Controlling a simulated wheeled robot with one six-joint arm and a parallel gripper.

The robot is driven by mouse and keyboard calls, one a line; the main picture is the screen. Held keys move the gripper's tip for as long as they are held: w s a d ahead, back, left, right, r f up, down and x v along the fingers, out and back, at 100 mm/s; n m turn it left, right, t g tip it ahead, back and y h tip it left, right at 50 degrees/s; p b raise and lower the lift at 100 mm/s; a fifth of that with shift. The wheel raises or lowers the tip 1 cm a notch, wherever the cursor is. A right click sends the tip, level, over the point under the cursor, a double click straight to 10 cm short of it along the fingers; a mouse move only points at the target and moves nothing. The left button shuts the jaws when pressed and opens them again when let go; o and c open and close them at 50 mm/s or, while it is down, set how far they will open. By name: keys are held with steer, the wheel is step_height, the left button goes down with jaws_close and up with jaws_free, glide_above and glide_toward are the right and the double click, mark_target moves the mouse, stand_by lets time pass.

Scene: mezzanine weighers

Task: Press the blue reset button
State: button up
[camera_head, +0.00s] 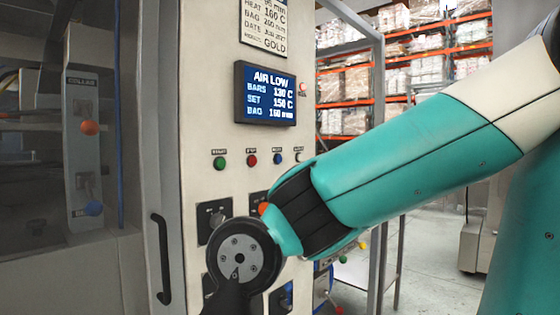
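A small blue button (277,158) sits on the pale front panel of the machine, in a row below the display. It is third from the left, after a green button (219,163) and a red button (252,160). The small label above it is too blurred to read surely. My arm crosses from the right, and its dark round wrist joint is below and left of the blue button, apart from it. My gripper's fingers do not show; the arm runs out at the bottom edge. The blue button is not covered.
The display (265,94) reads "AIR LOW". Black switch plates (214,218) sit lower on the panel, partly behind my arm. A black door handle (161,258) stands out at left. Racks with orange beams (344,100) are behind.

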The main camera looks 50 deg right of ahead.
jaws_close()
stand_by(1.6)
